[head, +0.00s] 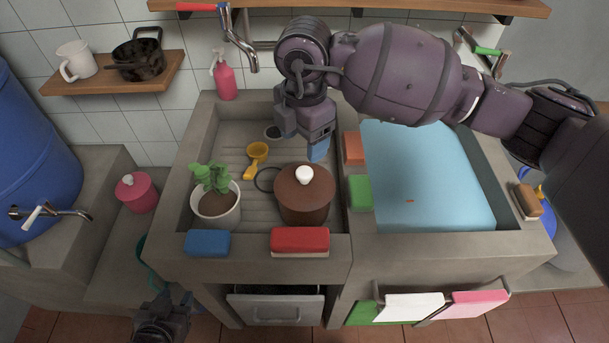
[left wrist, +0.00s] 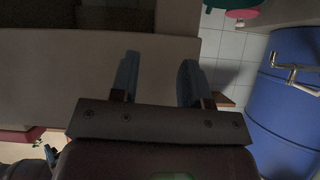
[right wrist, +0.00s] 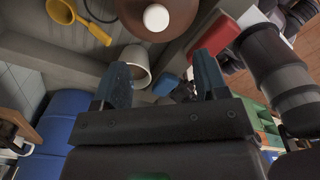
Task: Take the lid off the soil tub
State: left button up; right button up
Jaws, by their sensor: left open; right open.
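The brown soil tub (head: 303,213) stands upright in the left basin with its round brown lid (head: 322,181) on top. The lid has a white knob (head: 304,175), which also shows at the top of the right wrist view (right wrist: 156,18). My right gripper (head: 319,148) is open and empty, just behind the tub and above it, apart from the knob. Its fingers also show in the right wrist view (right wrist: 162,80). My left gripper (left wrist: 158,78) is open and empty, low in front of the counter. In the head view only its dark wrist part shows clearly.
A potted plant (head: 216,205) stands left of the tub, with a yellow scoop (head: 256,154) behind. A red sponge (head: 300,240) and a blue sponge (head: 208,243) lie on the front rim. Blue water (head: 430,180) fills the right basin. A wooden shelf (head: 115,76) hangs at left.

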jog(key=shift+w+f, duration=0.1)
jog(key=shift+f, duration=0.1)
send_over(305, 171)
jog(key=f, duration=0.3)
jog(key=f+b, duration=0.1)
jog(key=shift+s+f, duration=0.2)
jog(key=shift+s, duration=0.1)
jog(key=shift+w+a+f, duration=0.1)
jog(key=shift+f, duration=0.6)
jog(key=f, duration=0.2)
jog(key=f+b, duration=0.1)
jog(key=f, duration=0.1)
jog(key=shift+w+f, duration=0.2)
jog(key=shift+f, duration=0.1)
jog(key=shift+r, duration=0.1)
jog(key=c, duration=1)
jog(key=shift+r, duration=0.1)
